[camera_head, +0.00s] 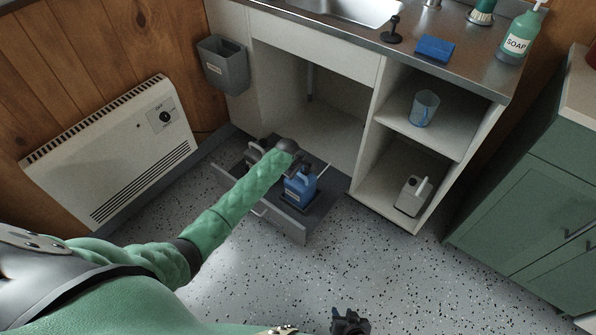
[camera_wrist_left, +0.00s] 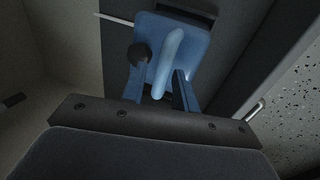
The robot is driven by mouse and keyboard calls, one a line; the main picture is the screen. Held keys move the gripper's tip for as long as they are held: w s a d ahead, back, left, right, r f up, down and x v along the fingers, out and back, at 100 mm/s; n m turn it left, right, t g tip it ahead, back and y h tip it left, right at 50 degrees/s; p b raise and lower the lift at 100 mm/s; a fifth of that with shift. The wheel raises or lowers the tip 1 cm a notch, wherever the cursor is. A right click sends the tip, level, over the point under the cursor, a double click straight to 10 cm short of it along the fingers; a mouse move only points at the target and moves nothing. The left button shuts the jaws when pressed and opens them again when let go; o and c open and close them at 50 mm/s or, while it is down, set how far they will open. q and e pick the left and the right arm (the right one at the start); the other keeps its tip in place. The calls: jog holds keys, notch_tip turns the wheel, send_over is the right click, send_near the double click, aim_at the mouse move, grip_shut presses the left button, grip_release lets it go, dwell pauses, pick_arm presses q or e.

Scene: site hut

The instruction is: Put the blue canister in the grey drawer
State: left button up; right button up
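The blue canister (camera_head: 300,190) stands in the pulled-out grey drawer (camera_head: 278,220) under the sink unit. In the left wrist view the canister (camera_wrist_left: 197,38) shows its light blue handle and a dark round cap. My left gripper (camera_wrist_left: 161,78) is open, with one finger on each side of the handle and a gap showing beside it. In the head view my left arm reaches down over the drawer, and its fingers are mostly hidden. My right gripper (camera_head: 350,322) is low at the bottom edge, away from the drawer; its finger opening is unclear.
A white shelf unit right of the drawer holds a clear jug (camera_head: 424,108) and a pale canister (camera_head: 412,194). A heater (camera_head: 115,150) and a grey wall bin (camera_head: 223,65) stand left. A green cabinet (camera_head: 545,200) is right. Speckled floor in front is clear.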

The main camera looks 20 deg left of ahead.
pick_arm(q)
jog(key=shift+o, duration=0.3)
jog(key=shift+r, duration=0.1)
